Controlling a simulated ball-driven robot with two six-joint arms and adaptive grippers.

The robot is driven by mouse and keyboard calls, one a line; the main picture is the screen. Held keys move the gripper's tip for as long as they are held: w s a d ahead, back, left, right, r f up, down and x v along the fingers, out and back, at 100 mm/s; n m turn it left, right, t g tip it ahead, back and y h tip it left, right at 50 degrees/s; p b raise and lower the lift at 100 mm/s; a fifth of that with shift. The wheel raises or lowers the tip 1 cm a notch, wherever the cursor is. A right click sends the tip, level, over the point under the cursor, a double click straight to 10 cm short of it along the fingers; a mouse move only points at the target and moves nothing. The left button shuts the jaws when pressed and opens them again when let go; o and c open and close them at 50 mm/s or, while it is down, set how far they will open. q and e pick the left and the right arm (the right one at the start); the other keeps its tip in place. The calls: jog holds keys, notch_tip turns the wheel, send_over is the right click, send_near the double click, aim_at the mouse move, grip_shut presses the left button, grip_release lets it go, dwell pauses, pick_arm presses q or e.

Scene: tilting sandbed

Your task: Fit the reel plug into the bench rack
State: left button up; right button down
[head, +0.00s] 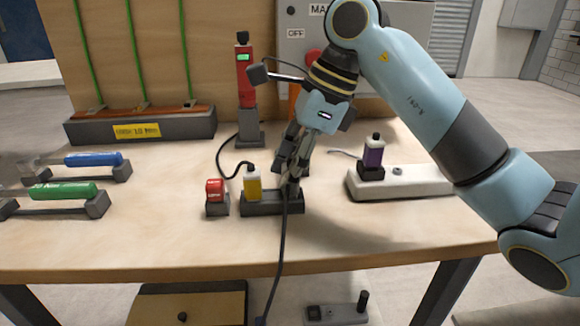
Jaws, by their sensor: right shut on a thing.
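The dark grey bench rack (258,209) lies near the middle front of the bench. A yellow plug (253,187) stands upright in its left part. My right gripper (289,180) points down over the rack's right part and is shut on the reel plug, which its fingers almost wholly hide. A dark cable (281,240) runs from below the fingers, over the bench's front edge and down. I cannot tell whether the plug is seated in the rack or just above it. My left gripper is not in view.
A red block (216,189) stands left of the rack. A red device (244,85) stands upright behind it. A purple plug (373,152) sits in a white power strip (415,182) at right. Blue (93,159) and green (62,190) handled tools lie at left.

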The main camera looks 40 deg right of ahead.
jog(key=shift+f+b, duration=0.3)
jog(key=c, duration=0.5)
grip_release()
jog(key=shift+r, duration=0.1)
jog(key=shift+r+p, duration=2.45)
jog(key=shift+r, duration=1.55)
jog(key=shift+f, duration=0.1)
